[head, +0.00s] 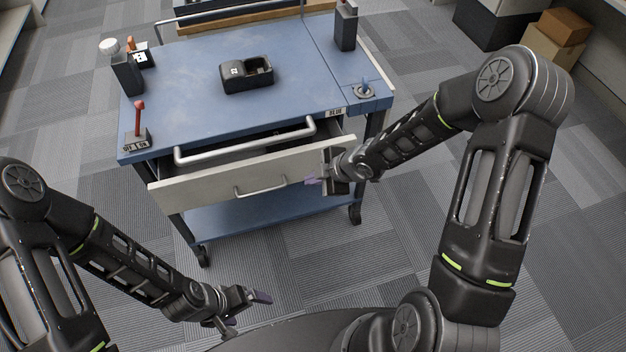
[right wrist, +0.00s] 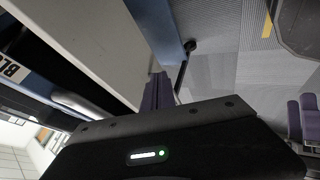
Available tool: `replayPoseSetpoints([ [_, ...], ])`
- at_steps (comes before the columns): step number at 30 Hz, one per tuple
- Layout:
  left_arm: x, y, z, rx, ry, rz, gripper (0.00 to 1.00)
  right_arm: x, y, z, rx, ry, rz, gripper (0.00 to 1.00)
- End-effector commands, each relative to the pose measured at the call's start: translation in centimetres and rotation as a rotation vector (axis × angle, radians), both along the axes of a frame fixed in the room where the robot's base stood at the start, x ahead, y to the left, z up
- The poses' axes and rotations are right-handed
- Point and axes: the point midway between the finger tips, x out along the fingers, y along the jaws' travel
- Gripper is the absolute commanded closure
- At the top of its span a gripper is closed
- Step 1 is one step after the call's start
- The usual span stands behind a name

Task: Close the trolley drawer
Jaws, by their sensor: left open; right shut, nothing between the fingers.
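The blue trolley (head: 190,75) stands in front of me. Its drawer (head: 215,190) has a pale front with a small metal handle (head: 261,191) and is pulled out towards me, with a dark gap behind the front. My right gripper (head: 314,181) is shut and empty at the right part of the drawer front. In the right wrist view its fingertips (right wrist: 157,88) are close to the pale drawer front (right wrist: 105,40); I cannot tell whether they touch. My left gripper (head: 245,308) is open and empty, low at the left, away from the trolley.
On the trolley top are a black charger cradle (head: 246,73), a black radio (head: 346,27), another radio (head: 127,76) and a red-knobbed lever (head: 138,125). A push bar (head: 245,142) runs above the drawer. Boxes (head: 555,45) stand at the back right. Carpet around the trolley is clear.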

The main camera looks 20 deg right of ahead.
Motion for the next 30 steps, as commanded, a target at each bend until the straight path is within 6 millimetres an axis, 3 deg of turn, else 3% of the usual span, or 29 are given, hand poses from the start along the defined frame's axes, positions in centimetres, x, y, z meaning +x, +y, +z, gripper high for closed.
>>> replayPoseSetpoints([
  [12,-0.2,0.1,4.3,0.005,0.007,0.002,0.09,-3.4,-2.8,6.4,-0.001,0.000,-0.002,1.00],
  [30,-0.3,0.2,4.1,0.007,0.010,0.004,0.09,-4.0,-3.4,6.6,-0.003,-0.002,-0.001,1.00],
])
